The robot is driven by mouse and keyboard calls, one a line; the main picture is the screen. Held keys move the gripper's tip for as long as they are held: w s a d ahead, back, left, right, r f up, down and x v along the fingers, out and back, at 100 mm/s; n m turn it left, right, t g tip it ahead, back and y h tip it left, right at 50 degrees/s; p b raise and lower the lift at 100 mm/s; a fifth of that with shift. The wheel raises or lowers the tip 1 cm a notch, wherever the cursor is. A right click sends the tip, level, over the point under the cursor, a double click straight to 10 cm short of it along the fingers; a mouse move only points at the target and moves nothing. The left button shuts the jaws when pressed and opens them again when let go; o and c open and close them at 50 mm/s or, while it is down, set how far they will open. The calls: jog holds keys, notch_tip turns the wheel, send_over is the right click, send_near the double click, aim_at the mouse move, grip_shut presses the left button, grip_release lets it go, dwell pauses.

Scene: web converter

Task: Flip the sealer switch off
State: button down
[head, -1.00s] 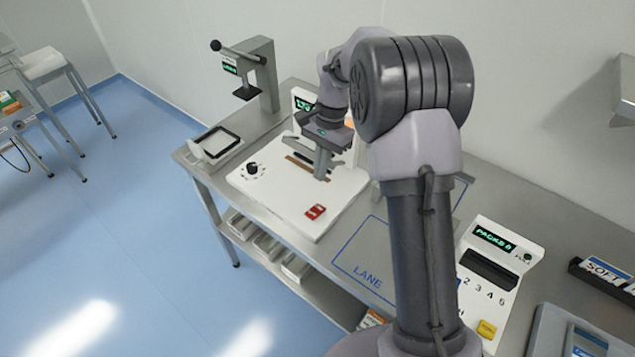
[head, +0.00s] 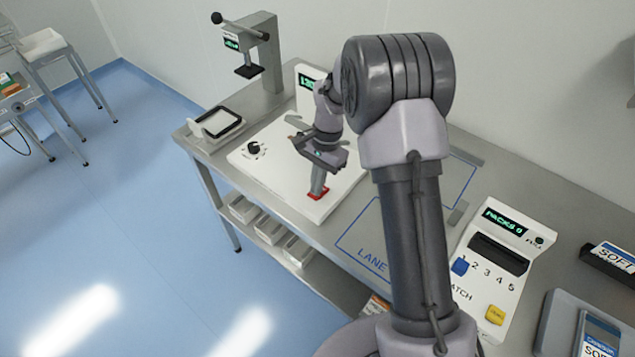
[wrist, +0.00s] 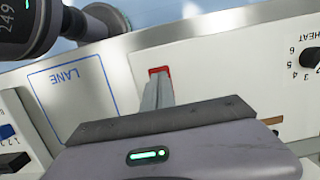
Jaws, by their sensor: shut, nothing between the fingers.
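The sealer (head: 275,180) is a white flat unit on the steel bench, with a black knob (head: 254,148) at its left. Its red switch (head: 316,196) is near the front right corner. My gripper (head: 317,190) is shut and empty, with its fingertips over the switch and covering part of it. In the wrist view the closed fingers (wrist: 157,90) reach to the red switch (wrist: 159,71), and its far edge shows beyond them. I cannot tell whether the tips touch the switch or which way it is set.
The "LANE" outline (head: 367,256) on the bench is bare, right of the sealer. A batch counter (head: 497,275) stands farther right. A press with a lever (head: 262,60) and a framed tray (head: 217,124) are at the back left.

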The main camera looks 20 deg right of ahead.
jog(key=shift+s+a+f+t+h+b, duration=0.25)
jog(key=shift+f+t+h+b, duration=0.2)
jog(key=shift+b, duration=0.55)
jog(key=shift+s, duration=0.15)
jog(key=shift+d, duration=0.15)
jog(key=shift+w+d+p, duration=0.35)
jog(key=shift+w+d, duration=0.05)
jog(key=shift+d, duration=0.15)
notch_tip(320, 180, up, 14)
jog(key=w+p, duration=0.1)
jog(key=p, duration=0.5)
jog(key=shift+d+r, duration=0.2)
jog(key=shift+d, duration=0.25)
